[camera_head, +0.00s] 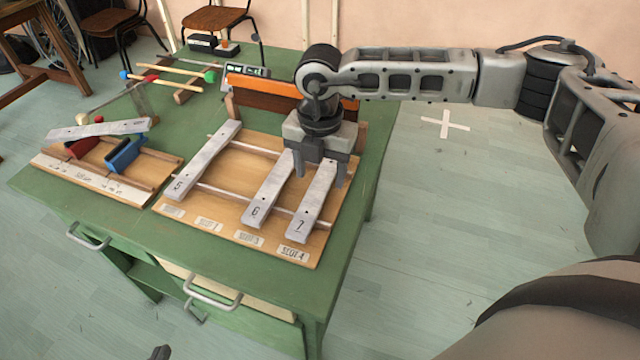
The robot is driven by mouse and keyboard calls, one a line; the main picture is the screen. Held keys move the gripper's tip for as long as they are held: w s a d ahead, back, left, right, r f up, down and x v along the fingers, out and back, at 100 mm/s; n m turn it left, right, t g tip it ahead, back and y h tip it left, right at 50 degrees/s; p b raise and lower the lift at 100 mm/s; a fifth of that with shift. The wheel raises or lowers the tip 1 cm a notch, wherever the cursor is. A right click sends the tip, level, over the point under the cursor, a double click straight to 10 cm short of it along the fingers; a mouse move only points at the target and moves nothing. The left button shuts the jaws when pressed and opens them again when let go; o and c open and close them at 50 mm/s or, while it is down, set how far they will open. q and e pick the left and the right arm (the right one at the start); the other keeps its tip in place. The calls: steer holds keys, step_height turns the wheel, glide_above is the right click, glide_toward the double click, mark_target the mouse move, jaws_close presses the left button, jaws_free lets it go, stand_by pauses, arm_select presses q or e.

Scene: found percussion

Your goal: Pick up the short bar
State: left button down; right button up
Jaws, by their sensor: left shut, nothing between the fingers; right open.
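Grey metal bars lie across rails on a wooden frame: one marked 5 (205,158), one marked 6 (268,190) and one marked 7 (310,212). The bar marked 7, at the right, looks about the shortest, though the differences are small. Another grey bar (98,129) lies across a red and a blue block on the left board. My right gripper (320,180) is open and points down, its fingers on either side of the far part of bar 7. I cannot tell whether they touch it. Only a dark tip of my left gripper (160,352) shows at the bottom edge, shut and empty.
The green table (150,235) carries the wooden frame (225,227), with slot labels, and the left board (95,182). Mallets (170,68) lie at the back left. An orange strip (265,84) stands behind the frame.

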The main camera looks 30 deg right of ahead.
mark_target(320, 188)
steer(key=shift+f, duration=1.2)
steer(key=c, duration=1.2)
steer(key=shift+r, duration=0.1)
